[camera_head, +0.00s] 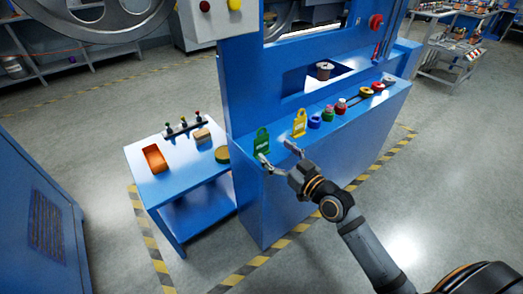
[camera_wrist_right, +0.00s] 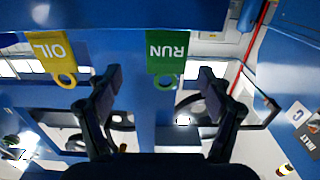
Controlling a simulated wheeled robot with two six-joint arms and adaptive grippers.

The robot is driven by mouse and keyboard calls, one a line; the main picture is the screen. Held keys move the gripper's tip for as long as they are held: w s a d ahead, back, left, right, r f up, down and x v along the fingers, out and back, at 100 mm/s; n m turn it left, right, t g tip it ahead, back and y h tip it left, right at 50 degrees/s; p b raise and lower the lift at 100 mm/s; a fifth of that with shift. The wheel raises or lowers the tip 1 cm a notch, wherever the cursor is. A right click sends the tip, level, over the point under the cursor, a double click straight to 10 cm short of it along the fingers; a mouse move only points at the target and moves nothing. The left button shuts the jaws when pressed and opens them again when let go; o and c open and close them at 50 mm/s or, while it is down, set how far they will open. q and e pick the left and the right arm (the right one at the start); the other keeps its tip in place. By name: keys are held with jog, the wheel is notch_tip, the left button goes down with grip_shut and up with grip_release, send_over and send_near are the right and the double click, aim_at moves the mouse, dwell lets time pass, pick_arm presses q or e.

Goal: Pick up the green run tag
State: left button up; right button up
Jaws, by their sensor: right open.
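My right gripper (camera_head: 277,154) is open and empty just in front of the ledge, beside the green tag. In the right wrist view, which is upside down, the green run tag (camera_wrist_right: 167,51) lies beyond and between the two spread fingers of my right gripper (camera_wrist_right: 158,78). No finger visibly touches it. My left gripper does not show.
The yellow oil tag (camera_wrist_right: 54,52) hangs close beside the green one. Several coloured knobs and rings (camera_head: 340,107) stand along the ledge. Floor in front is free.

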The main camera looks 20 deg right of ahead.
aim_at(262, 143)
jog(key=shift+x, duration=1)
jog(key=x, duration=0.2)
jog(key=b+x, duration=0.1)
jog(key=x, duration=0.1)
jog(key=shift+a+f, duration=0.15)
jog(key=shift+a, duration=0.3)
jog(key=c, duration=1.3)
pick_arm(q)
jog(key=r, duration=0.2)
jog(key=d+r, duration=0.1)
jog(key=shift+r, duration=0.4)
pick_arm(e)
jog(key=shift+o, duration=0.2)
